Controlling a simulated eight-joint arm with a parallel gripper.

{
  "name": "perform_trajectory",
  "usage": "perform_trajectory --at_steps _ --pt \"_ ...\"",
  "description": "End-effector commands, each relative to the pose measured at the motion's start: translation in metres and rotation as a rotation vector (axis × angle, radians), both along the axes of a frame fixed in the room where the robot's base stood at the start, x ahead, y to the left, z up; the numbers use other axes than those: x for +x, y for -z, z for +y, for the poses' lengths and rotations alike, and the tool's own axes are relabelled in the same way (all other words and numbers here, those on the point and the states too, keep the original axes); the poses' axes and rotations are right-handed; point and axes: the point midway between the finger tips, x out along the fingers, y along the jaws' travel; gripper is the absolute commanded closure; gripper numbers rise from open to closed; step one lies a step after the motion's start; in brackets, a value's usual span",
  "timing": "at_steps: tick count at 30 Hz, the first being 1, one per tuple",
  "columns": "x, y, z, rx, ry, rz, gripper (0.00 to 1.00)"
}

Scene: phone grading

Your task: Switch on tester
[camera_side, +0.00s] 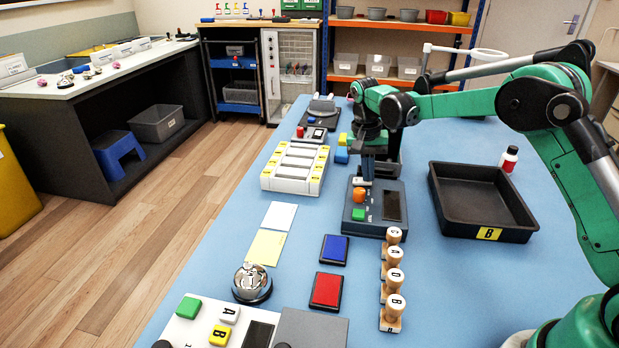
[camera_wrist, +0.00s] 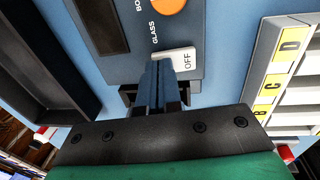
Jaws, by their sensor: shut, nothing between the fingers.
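The tester (camera_side: 398,185) is a dark grey box on the blue table, with a green button (camera_side: 358,214), an orange knob (camera_side: 359,195) and a dark screen (camera_side: 392,206). In the wrist view the tester (camera_wrist: 195,20) shows a white switch (camera_wrist: 186,58) marked OFF, beside the word GLASS. My gripper (camera_side: 367,182) is shut and empty, pointing down over the tester's far end. In the wrist view my gripper's fingertips (camera_wrist: 158,68) overlap the near-left part of the switch. I cannot tell whether they touch it.
A black tray (camera_side: 486,233) marked B stands right of the tester, with a small bottle (camera_side: 509,159) behind it. A white slotted rack (camera_side: 296,167) is to the left. Wooden stamps (camera_side: 393,278), ink pads (camera_side: 326,290) and a bell (camera_side: 252,284) are in front.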

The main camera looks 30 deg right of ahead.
Motion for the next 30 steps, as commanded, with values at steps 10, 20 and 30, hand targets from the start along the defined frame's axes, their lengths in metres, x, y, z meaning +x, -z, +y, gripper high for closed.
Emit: perform_trajectory --at_steps 10,20,30 --pt "-0.001 0.004 -0.001 0.032 -0.001 -0.030 1.00" --pt "0.003 0.003 0.002 0.031 -0.002 -0.032 1.00" --pt "0.011 0.000 0.010 0.031 -0.002 -0.031 1.00"
